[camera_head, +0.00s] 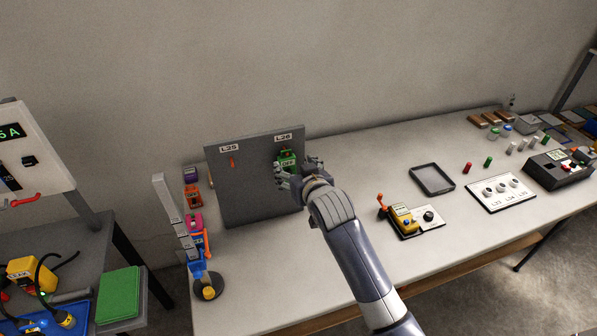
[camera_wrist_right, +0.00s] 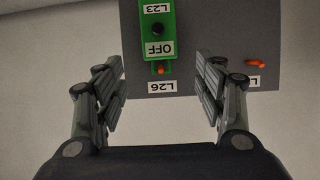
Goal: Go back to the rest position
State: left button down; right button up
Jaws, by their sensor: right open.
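My right gripper (camera_head: 298,182) is in front of the right part of the upright grey panel (camera_head: 245,195) in the head view. It is open, with its two fingers apart in the right wrist view (camera_wrist_right: 160,100). A green box marked OFF (camera_wrist_right: 158,35) with a dark round knob is on the panel between the fingers, beyond their tips, and appears upside down. The green box also shows in the head view (camera_head: 287,159), partly covered by the gripper. I see nothing held between the fingers. My left gripper is not in view.
A grey table (camera_head: 375,165) holds the panel. Left of the panel stand a tall grey post (camera_head: 171,215) and several coloured blocks. To the right are a yellow device with a lever (camera_head: 402,218), a black tray (camera_head: 432,179) and a white switch plate (camera_head: 500,193).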

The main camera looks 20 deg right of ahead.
jog(key=s+d+f+n+g, duration=0.1)
jog(key=s+f+g, duration=0.3)
jog(key=s, duration=0.9)
jog(key=s+d+f+g, duration=0.1)
jog(key=s+f+g, duration=0.3)
jog(key=s, duration=0.8)
jog(key=s+d+f+n+g, duration=0.15)
jog(key=s+f, duration=0.45)
jog(key=s, duration=0.7)
notch_tip(320, 180, down, 32)
jog(key=s+g+b, duration=0.2)
jog(key=s+b, duration=0.1)
jog(key=b, duration=0.1)
jog(key=s+d+f+g+b, duration=0.1)
jog(key=s+d+f+b, duration=0.1)
jog(key=s+f, duration=1.3)
jog(key=shift+s+d+f, duration=0.35)
jog(key=shift+d+f, duration=0.2)
jog(key=shift+f, duration=0.25)
jog(key=shift+m, duration=0.25)
